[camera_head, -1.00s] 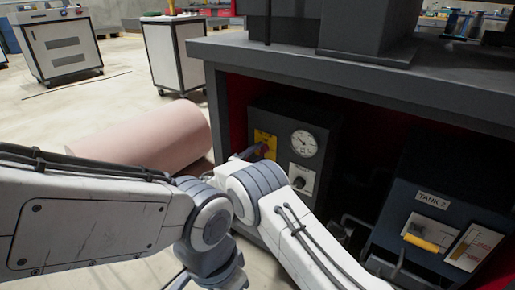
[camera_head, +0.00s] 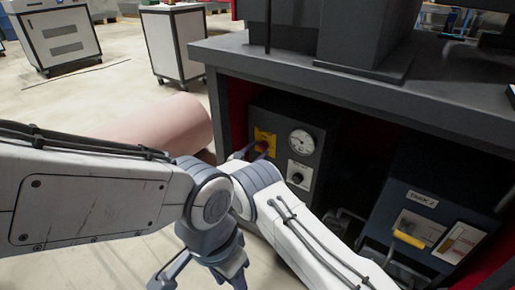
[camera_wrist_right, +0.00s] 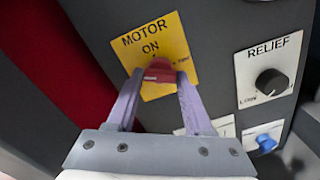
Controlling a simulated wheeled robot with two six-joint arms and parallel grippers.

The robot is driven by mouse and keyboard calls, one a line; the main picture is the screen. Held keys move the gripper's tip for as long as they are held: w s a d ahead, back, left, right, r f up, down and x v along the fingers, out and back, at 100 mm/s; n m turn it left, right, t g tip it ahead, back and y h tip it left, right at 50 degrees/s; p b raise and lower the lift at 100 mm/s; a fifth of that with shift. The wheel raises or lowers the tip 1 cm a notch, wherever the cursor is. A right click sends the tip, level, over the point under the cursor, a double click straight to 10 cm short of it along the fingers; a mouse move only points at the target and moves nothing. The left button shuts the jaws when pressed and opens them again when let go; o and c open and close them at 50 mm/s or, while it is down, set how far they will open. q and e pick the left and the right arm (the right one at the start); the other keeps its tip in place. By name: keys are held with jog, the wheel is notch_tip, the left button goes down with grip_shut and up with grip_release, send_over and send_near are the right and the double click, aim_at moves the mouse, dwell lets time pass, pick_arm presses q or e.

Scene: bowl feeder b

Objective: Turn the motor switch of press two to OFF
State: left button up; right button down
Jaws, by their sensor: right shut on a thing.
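The motor switch is a red knob (camera_wrist_right: 158,70) on a yellow plate (camera_wrist_right: 130,38) marked MOTOR and ON. A second, small mark right of the knob is too blurred to read surely. My right gripper (camera_wrist_right: 160,76) has its two purple fingers on either side of the knob and is shut on it. The exact angle of the knob is hard to tell. In the head view the yellow plate (camera_head: 264,138) shows on the dark control box (camera_head: 318,125), with my right gripper (camera_head: 253,150) at it, partly hidden by my arm. My left gripper (camera_head: 200,276) hangs low, fingers spread and empty.
Below the pressure gauge (camera_head: 301,140) is the black RELIEF knob (camera_wrist_right: 271,82), right of the switch. A blue knob (camera_wrist_right: 266,142) sits beneath it. The TANK 2 unit (camera_head: 460,200) with a yellow handle (camera_head: 409,239) stands right. The bench top (camera_head: 300,68) overhangs the box. A pink cylinder (camera_head: 165,130) lies left.

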jog(key=n+p, duration=0.1)
jog(key=n, duration=0.4)
jog(key=shift+n, duration=0.4)
dwell(0.3)
jog(key=shift+c, duration=1.4)
grip_release()
